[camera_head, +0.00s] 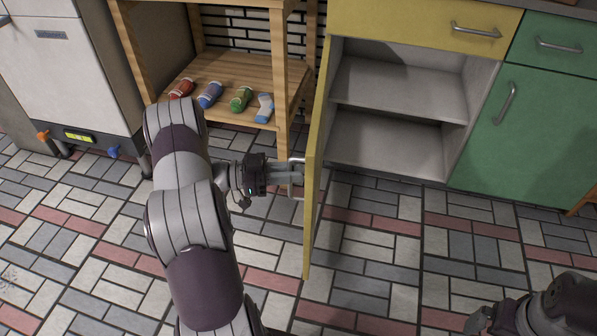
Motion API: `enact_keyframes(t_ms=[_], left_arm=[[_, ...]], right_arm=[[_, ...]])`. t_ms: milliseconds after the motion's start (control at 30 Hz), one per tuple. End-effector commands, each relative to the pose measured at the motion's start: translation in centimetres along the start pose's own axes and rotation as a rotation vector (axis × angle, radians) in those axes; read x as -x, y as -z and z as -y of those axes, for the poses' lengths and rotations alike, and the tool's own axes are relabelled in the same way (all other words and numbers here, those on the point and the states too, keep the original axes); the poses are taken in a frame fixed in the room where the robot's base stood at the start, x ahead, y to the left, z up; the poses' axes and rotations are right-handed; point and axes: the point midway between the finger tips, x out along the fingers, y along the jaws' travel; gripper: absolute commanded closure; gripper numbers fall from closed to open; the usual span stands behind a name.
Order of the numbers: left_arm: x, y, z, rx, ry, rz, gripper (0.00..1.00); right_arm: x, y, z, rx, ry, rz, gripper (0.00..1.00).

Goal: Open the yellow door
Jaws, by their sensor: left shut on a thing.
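The yellow door (315,160) stands wide open, swung out from the left side of its cabinet and seen nearly edge-on. Its metal handle (298,161) is on the face turned to the left. My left gripper (290,174) is shut on this handle, with its arm coming up from the bottom left. The cabinet inside (400,90) shows a grey shelf with bare space above and below it. My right gripper (478,321) is at the bottom right corner, well away from the door; its fingers are partly cut off and their state is unclear.
A wooden rack (284,75) with several coloured rolled items on its shelf stands left of the door. A green door (530,140) and a yellow drawer (420,22) flank the opening. A white appliance (60,75) stands at far left. The tiled floor (390,260) ahead is clear.

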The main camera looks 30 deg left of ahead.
Motion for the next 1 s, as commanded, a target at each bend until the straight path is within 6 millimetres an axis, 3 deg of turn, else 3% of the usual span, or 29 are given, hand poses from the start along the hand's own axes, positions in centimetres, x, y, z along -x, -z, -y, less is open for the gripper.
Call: enact_keyframes(t_ms=[300,333,667,767,1000], left_arm=[[0.0,0.0,0.0,0.001,0.000,-0.001,1.00],[0.0,0.0,0.0,0.001,0.000,-0.001,0.73],[0.3,0.1,0.0,0.000,0.001,0.000,0.71],[1.8,0.4,0.1,0.000,0.004,-0.001,0.71],[8.3,0.4,0.0,0.000,0.004,-0.001,0.71]], right_arm=[[0.0,0.0,0.0,0.000,0.000,0.000,0.01],[0.0,0.0,0.0,0.000,0.000,0.000,0.01],[0.2,0.0,0.0,0.000,0.000,0.000,0.01],[0.9,0.1,0.0,0.000,0.000,0.000,0.01],[3.0,0.4,0.0,0.000,0.000,0.000,0.01]])
